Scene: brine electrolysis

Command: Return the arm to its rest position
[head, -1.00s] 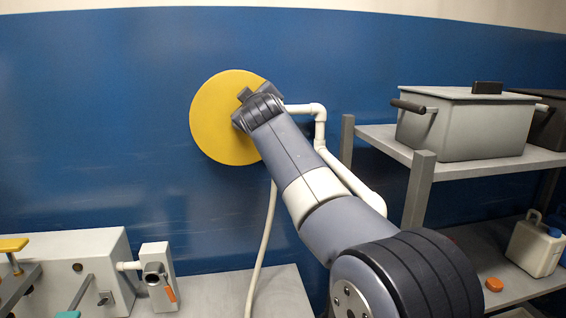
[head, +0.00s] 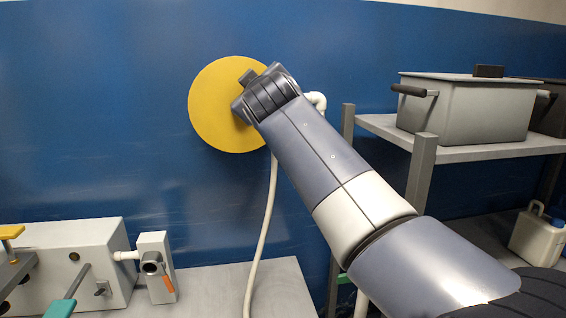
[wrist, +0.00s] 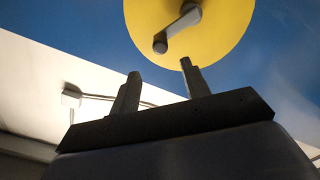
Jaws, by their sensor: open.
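My gripper (wrist: 162,92) shows in the wrist view with its two fingers apart and nothing between them. A yellow disc (wrist: 205,18) with a grey crank handle (wrist: 178,28) is beyond the fingertips on the blue wall. In the head view the yellow disc (head: 215,115) is partly covered by my arm, which reaches up and left toward it. The fingers are hidden in the head view. I cannot tell how far they are from the disc.
A grey bench with a white box (head: 90,260) and an orange-handled valve (head: 155,268) is at lower left. A white hose (head: 262,240) hangs down the wall. A shelf (head: 470,152) at right holds a lidded grey bin (head: 470,112); a white jug (head: 535,238) is below.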

